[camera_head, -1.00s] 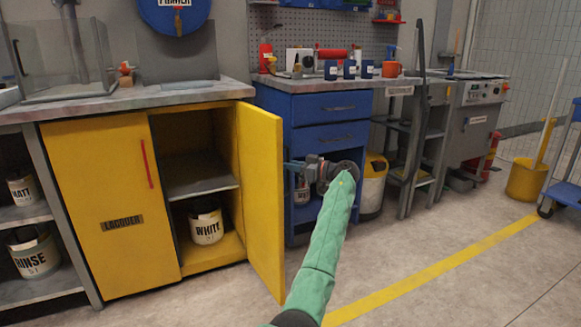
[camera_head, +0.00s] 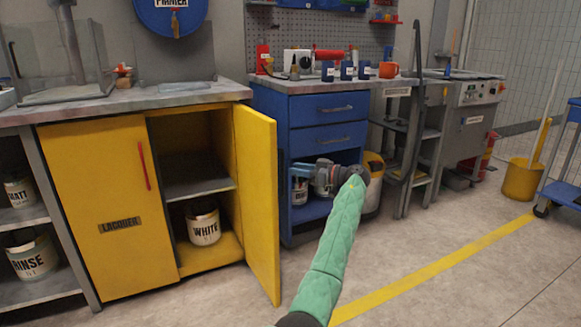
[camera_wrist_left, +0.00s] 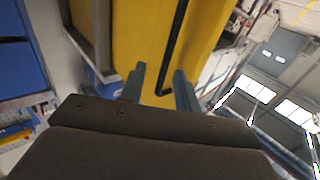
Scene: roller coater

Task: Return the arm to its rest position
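My left arm in its green sleeve reaches up from the bottom middle of the head view. My left gripper (camera_head: 299,170) is just right of the open yellow cabinet door (camera_head: 260,190), pointing left, in front of the blue drawer unit. In the left wrist view its two fingers (camera_wrist_left: 159,72) stand apart with nothing held between them. Beyond them is a yellow panel (camera_wrist_left: 125,35) with a dark bar handle (camera_wrist_left: 176,45). My right gripper is in neither view.
The open cabinet (camera_head: 183,165) holds a can marked WHITE (camera_head: 204,226). Blue drawers (camera_head: 325,135) stand behind my arm. Grey floor (camera_head: 410,250) with a yellow line (camera_head: 440,264) is clear at right. A yellow bucket (camera_head: 522,180) and blue cart (camera_head: 563,192) stand far right.

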